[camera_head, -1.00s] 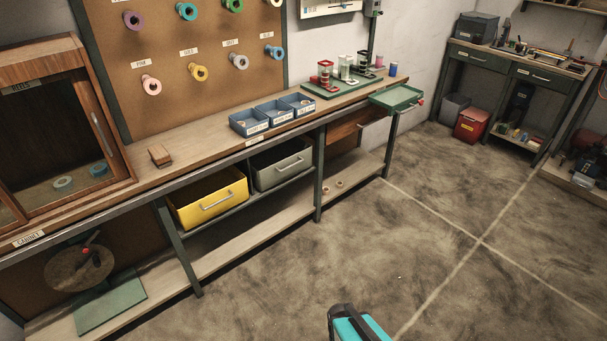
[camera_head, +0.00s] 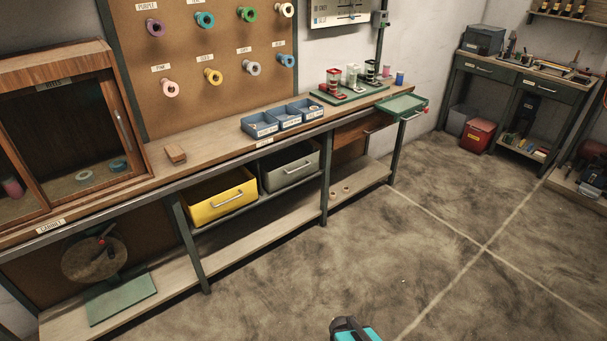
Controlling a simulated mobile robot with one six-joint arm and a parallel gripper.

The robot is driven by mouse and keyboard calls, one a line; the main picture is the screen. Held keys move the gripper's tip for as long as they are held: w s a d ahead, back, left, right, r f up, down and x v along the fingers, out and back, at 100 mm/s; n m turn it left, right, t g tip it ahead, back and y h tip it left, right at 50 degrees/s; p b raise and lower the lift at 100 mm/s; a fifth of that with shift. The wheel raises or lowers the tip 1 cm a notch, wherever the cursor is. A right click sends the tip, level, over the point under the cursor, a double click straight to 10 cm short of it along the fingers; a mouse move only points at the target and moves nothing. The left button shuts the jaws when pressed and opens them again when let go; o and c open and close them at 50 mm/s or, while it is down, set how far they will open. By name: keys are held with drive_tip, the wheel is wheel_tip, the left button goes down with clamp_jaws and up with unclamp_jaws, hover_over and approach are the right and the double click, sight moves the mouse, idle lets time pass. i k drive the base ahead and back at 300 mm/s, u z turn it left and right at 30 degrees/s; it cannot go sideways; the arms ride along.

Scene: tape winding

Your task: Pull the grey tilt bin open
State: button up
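The grey tilt bin (camera_head: 291,172) hangs under the long workbench, right of the yellow bin (camera_head: 222,201). It has a bar handle across its front. Its front leans outward, with a dark opening behind the upper rim; how far it is open is hard to judge. The yellow bin also leans out, with its dark inside showing. My gripper is not in view. Only a teal and black part of my own arm shows at the bottom edge, well apart from the bins over the floor.
The workbench (camera_head: 210,157) carries blue trays (camera_head: 283,124) above the grey bin. A green tray (camera_head: 402,106) sticks out at the bench's right end. A bench leg (camera_head: 325,184) stands right of the grey bin. A lower shelf (camera_head: 255,233) runs below. The floor (camera_head: 330,265) in front is clear.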

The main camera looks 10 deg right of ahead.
sight(281, 168)
drive_tip(key=u, duration=0.1)
drive_tip(key=i, duration=0.9)
drive_tip(key=z, duration=0.1)
drive_tip(key=k, duration=0.6)
drive_tip(key=u, duration=0.2)
drive_tip(key=i, duration=0.55)
drive_tip(key=u, duration=0.7)
drive_tip(key=i, duration=0.5)
drive_tip(key=u, duration=0.15)
